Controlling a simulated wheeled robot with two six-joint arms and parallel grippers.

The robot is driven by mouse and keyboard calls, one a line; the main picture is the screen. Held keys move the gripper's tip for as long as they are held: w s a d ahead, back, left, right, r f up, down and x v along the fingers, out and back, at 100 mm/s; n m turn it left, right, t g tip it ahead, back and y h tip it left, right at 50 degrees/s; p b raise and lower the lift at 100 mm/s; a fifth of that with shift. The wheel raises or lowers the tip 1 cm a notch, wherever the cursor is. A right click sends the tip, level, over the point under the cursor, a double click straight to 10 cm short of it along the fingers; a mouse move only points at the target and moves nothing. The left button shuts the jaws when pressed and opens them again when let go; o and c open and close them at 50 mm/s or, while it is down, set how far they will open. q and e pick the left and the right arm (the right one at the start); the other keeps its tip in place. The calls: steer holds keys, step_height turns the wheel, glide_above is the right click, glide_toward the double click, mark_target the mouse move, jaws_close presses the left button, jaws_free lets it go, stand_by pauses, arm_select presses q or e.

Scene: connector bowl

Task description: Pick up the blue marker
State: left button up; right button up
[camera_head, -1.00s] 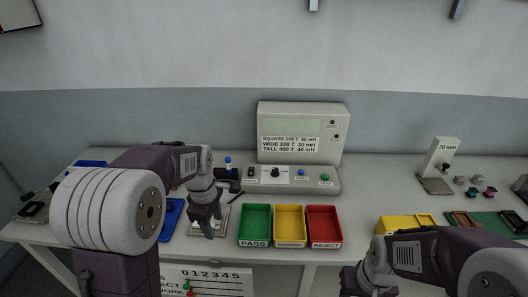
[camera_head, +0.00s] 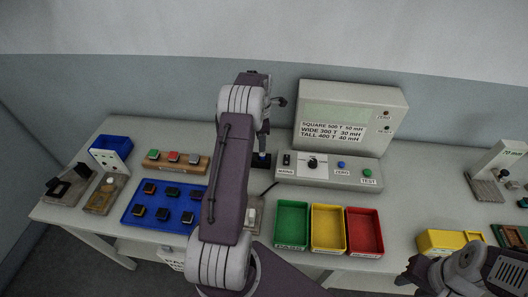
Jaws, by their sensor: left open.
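I cannot clearly make out a blue marker. A small black item with blue on it (camera_head: 261,160) stands at the back, left of the tester; it is partly hidden by my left arm, and its shape is too small to tell. My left gripper (camera_head: 264,143) is open, just above and in front of this item, partly hidden by its own wrist. No held object shows. My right gripper (camera_head: 408,278) is low at the right, near the table's front edge; its jaws are too unclear to read.
A blue tray (camera_head: 131,217) with several dark parts lies left of my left arm. A wooden block (camera_head: 190,166) with coloured pieces sits behind it. Green (camera_head: 291,222), yellow (camera_head: 328,228) and red bins (camera_head: 365,231) stand before the tester (camera_head: 350,118). A yellow box (camera_head: 436,243) is further right.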

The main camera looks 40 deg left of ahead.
mark_target(262, 155)
arm_select(q)
steer(key=shift+w+a+f, duration=0.15)
steer(key=shift+f, duration=0.3)
steer(key=shift+w+a+f, duration=0.1)
steer(key=shift+f, duration=0.45)
steer(key=f+p, duration=0.1)
steer(key=f, duration=0.2)
steer(key=shift+s+d+f+p, duration=0.15)
steer(key=shift+d+f+p, duration=0.25)
steer(key=shift+w+a+f, duration=0.15)
steer(key=shift+w+f, duration=0.05)
steer(key=shift+f, duration=0.3)
steer(key=shift+s+r, duration=0.1)
steer(key=shift+r, duration=0.05)
jaws_close()
